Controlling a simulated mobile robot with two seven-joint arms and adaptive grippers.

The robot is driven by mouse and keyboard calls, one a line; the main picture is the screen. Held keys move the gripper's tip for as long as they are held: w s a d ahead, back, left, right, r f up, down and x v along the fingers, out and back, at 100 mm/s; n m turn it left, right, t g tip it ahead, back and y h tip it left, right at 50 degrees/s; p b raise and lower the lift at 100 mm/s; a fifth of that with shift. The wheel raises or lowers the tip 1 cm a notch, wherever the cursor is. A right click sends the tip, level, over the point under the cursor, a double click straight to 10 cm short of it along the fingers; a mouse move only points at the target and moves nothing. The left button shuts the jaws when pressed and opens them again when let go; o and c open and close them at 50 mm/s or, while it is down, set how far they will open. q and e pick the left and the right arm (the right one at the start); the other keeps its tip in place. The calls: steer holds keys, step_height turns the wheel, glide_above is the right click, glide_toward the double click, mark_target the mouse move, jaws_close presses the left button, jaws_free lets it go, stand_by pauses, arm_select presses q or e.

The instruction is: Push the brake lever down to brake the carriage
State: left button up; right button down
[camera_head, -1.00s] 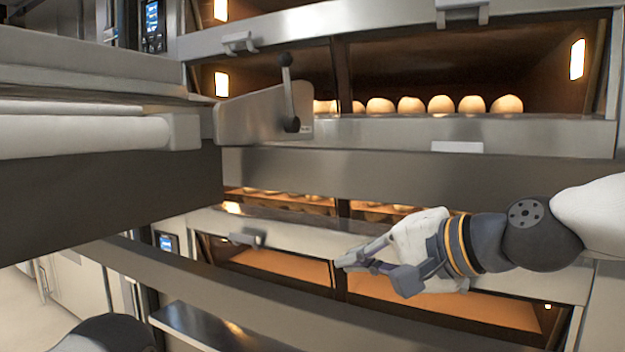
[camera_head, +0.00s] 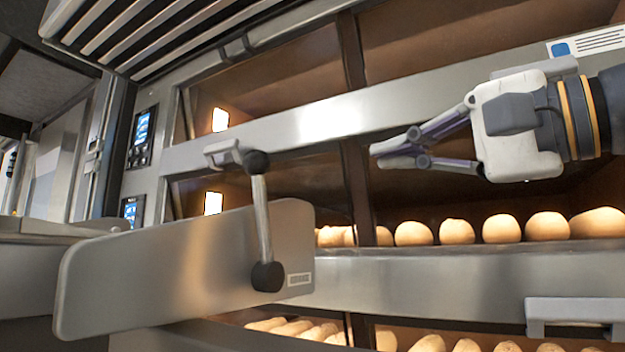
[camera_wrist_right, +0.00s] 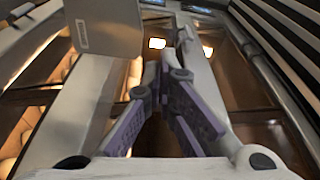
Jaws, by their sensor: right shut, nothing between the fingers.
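The brake lever (camera_head: 262,220) is a metal rod with a black knob on top and a black pivot at its base. It stands nearly upright on the carriage's metal side plate (camera_head: 165,265), in the left half of the head view. My right gripper (camera_head: 375,157) is shut and empty, to the right of the lever's knob and higher in the picture, apart from it. In the right wrist view the shut fingers (camera_wrist_right: 165,70) point ahead, and a metal plate (camera_wrist_right: 105,28) shows at the upper left. My left gripper is not in view.
Deck ovens fill the background, with a row of round loaves (camera_head: 457,231) in the open middle deck. An oven handle (camera_head: 222,152) sits just behind the lever knob. Control panels (camera_head: 142,135) are at the left. The space between gripper and lever looks clear.

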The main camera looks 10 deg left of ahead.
steer(key=s, duration=0.1)
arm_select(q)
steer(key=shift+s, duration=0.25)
arm_select(e)
glide_above(262, 220)
steer(key=w+d, duration=0.1)
steer(key=d, duration=0.3)
steer(key=shift+w+d, duration=0.1)
steer(key=shift+w, duration=0.05)
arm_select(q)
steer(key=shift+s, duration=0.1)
arm_select(e)
steer(key=shift+f, duration=0.1)
